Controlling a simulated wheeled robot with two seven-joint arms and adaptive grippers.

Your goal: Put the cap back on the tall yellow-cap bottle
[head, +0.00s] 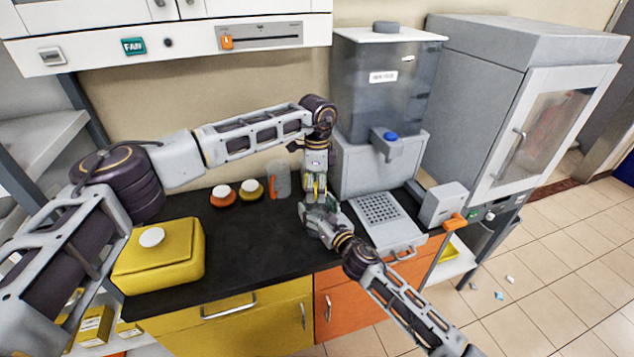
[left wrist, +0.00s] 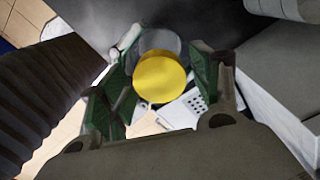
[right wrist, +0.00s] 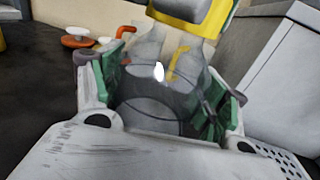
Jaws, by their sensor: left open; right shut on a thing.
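A clear grey bottle (right wrist: 150,100) stands between the fingers of my right gripper (right wrist: 165,105), which is shut on it. In the head view my right gripper (head: 322,212) is low over the black worktop. A yellow cap (left wrist: 160,77) shows in the left wrist view between the spread fingers of my left gripper (left wrist: 165,85). My left gripper (head: 317,192) points down from above the bottle, open around the cap. The cap overlaps the bottle's clear rim (left wrist: 158,42); whether it is seated cannot be told. In the right wrist view, yellow (right wrist: 195,8) shows above the bottle, cut off by the frame.
A clear jug with an orange handle (head: 280,180) stands just left of the grippers. A yellow box (head: 160,262) is at left. A grey dispenser (head: 380,165) stands close on the right.

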